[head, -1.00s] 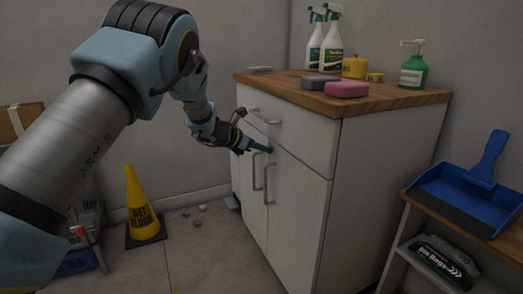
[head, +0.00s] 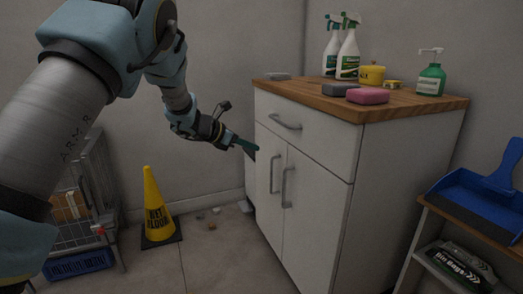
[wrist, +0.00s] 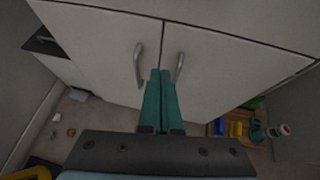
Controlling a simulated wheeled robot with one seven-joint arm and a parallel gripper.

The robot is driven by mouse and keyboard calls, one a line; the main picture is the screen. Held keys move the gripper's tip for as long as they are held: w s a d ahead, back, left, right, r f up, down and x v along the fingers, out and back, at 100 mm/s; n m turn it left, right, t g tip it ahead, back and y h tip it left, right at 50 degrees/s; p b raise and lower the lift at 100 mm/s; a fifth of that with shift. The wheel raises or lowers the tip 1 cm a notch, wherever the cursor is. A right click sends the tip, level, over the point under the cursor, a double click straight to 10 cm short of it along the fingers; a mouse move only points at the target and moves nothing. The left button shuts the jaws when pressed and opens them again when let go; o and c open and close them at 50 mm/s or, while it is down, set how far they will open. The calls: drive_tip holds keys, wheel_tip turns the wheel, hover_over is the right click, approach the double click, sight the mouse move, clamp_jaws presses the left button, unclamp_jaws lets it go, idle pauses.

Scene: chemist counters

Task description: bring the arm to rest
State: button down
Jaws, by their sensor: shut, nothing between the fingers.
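My gripper (head: 250,148) is shut and empty, its green fingers together. In the head view it hangs in the air at the left of the white cabinet (head: 325,205), at about the height of the door tops. In the wrist view my gripper (wrist: 158,75) points toward the cabinet doors (wrist: 215,75), with its fingertips between the two door handles in the picture. The doors and the drawer look closed. I cannot tell the exact gap between the fingertips and the cabinet.
Spray bottles (head: 348,50), a pink sponge (head: 367,96) and a green pump bottle (head: 431,75) stand on the cabinet top. A yellow wet-floor cone (head: 155,205) stands at left. A blue dustpan (head: 485,195) lies on a shelf at right. Small debris (head: 214,211) lies on the floor.

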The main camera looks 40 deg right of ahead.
drive_tip(key=shift+w+a+r, duration=0.15)
drive_tip(key=shift+a+r, duration=0.15)
drive_tip(key=shift+a, duration=0.25)
drive_tip(key=shift+w, duration=0.1)
